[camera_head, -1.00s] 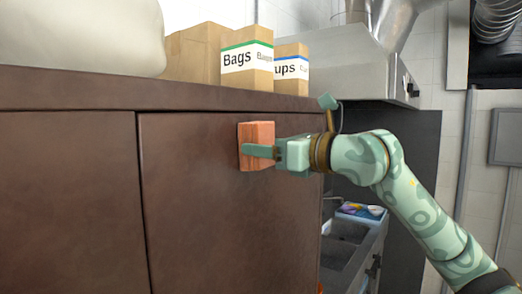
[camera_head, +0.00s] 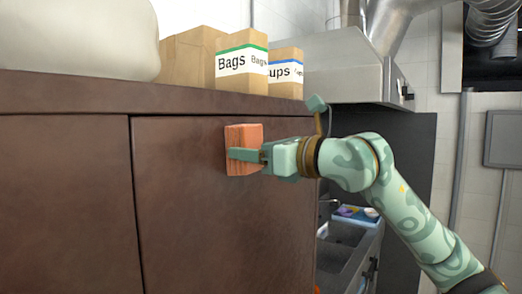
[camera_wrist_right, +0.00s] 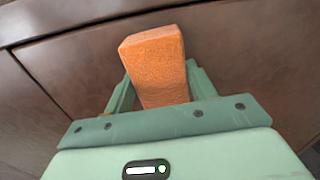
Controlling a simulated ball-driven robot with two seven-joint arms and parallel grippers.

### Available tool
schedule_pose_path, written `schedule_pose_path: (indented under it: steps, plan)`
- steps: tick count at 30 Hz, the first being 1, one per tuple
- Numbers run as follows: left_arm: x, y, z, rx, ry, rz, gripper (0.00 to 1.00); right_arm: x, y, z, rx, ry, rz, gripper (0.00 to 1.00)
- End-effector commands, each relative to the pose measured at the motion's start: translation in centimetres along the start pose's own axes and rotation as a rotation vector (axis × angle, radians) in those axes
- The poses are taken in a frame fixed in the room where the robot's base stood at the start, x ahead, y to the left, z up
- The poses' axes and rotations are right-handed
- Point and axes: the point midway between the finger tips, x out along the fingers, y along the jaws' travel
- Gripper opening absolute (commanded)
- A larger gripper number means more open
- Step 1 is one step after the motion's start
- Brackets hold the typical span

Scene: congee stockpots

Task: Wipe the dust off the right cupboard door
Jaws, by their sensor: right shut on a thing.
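The right cupboard door (camera_head: 190,220) is dark brown with a mottled surface, and it also fills much of the right wrist view (camera_wrist_right: 240,60). My right gripper (camera_head: 250,155) is shut on an orange sponge-like block (camera_head: 240,135) at the upper part of this door. The block also shows between the fingers in the right wrist view (camera_wrist_right: 156,65). It looks to be against the door or very close; I cannot tell contact for sure. The left cupboard door (camera_head: 60,200) is beside it, past a dark vertical seam. My left gripper is out of view.
On the cupboard top (camera_head: 100,92) stand a pale rounded sack (camera_head: 75,35), a box marked Bags (camera_head: 241,68) and a box marked Cups (camera_head: 286,72). A metal hood (camera_head: 345,65) and a sink (camera_head: 340,240) lie to the right. The space before the doors looks clear.

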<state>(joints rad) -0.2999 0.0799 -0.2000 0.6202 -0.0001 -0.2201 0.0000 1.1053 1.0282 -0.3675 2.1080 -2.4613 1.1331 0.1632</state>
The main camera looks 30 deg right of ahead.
Motion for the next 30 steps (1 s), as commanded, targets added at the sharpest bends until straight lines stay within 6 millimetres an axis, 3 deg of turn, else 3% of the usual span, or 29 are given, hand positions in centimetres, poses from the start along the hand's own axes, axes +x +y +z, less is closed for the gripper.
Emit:
schedule_pose_path:
  steps: [8, 21, 30]
  plan:
    - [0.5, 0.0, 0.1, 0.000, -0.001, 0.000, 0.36, -0.5, 0.0, -0.2, 0.000, 0.000, 0.001, 0.38]
    - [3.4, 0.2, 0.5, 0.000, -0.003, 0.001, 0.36, -5.4, -0.1, -0.2, -0.001, 0.000, -0.001, 0.38]
    - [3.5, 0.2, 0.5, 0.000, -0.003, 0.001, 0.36, -6.0, 0.0, 0.0, -0.001, 0.000, 0.001, 0.38]
